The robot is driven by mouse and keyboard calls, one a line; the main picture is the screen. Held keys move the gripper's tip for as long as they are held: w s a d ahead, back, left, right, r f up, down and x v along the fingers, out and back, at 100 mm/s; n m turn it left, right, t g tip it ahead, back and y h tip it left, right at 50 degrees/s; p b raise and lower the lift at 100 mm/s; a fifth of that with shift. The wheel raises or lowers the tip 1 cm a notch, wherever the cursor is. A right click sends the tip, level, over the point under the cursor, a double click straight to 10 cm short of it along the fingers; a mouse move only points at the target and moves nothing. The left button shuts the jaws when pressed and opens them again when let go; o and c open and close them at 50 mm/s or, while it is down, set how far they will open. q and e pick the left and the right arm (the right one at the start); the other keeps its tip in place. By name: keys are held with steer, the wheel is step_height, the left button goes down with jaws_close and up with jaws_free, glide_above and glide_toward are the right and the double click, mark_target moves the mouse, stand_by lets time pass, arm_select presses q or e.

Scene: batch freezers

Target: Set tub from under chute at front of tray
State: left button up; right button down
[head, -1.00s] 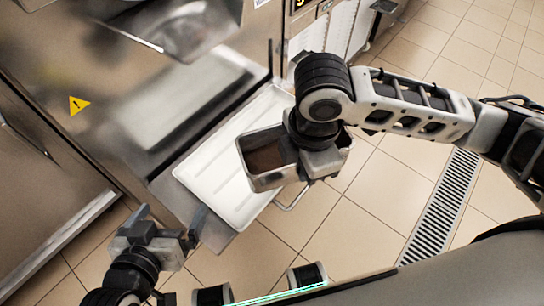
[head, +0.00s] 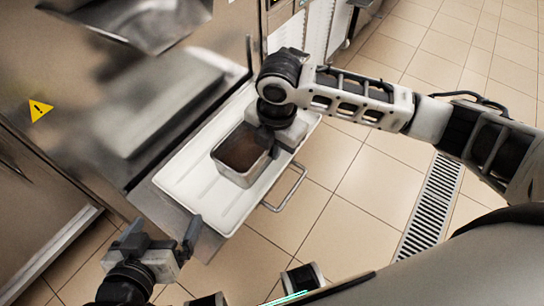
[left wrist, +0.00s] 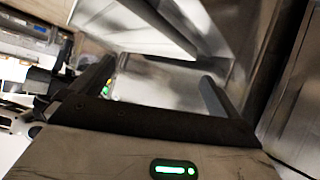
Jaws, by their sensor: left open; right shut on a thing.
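A metal tub (head: 240,174) with brown contents is over the middle of the white tray (head: 178,182) in the head view. My right gripper (head: 266,142) is shut on the tub's right rim. The tub looks upright and low at the tray; I cannot tell if its base touches. The tray lies on a metal shelf in front of the steel machine. The chute (head: 140,22) is at the upper left, above the tray. My left gripper (head: 163,235) is open and empty beside the shelf's near left end. Its fingers also show in the left wrist view (left wrist: 160,88).
A wire handle (head: 290,190) sticks out at the shelf's right edge. The steel machine front (head: 60,75) with a yellow warning sticker stands behind the tray. Tiled floor with a drain grate (head: 430,205) is clear at the right.

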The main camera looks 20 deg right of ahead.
arm_select(q)
steer(key=shift+w+f, duration=0.1)
steer(key=shift+f, duration=0.65)
arm_select(e)
steer(key=shift+w+f, duration=0.7)
steer(key=shift+f, duration=0.1)
arm_select(q)
steer(key=shift+w+d+f+g+b, duration=0.1)
steer(key=shift+d+f+g+b, duration=0.1)
steer(key=shift+f+b, duration=0.3)
steer(key=shift+w+d+f+g+b, duration=0.1)
steer(key=shift+f+g+b, duration=0.15)
steer(key=shift+f, duration=0.35)
arm_select(e)
step_height(320, 180, down, 3)
steer(key=shift+w+d+f, duration=0.1)
steer(key=shift+f, duration=0.05)
arm_select(q)
steer(key=shift+r, duration=0.1)
steer(key=shift+w+r, duration=0.1)
steer(key=shift+r, duration=0.15)
arm_select(e)
steer(key=c, duration=1.6)
jaws_free()
steer(key=shift+f, duration=0.1)
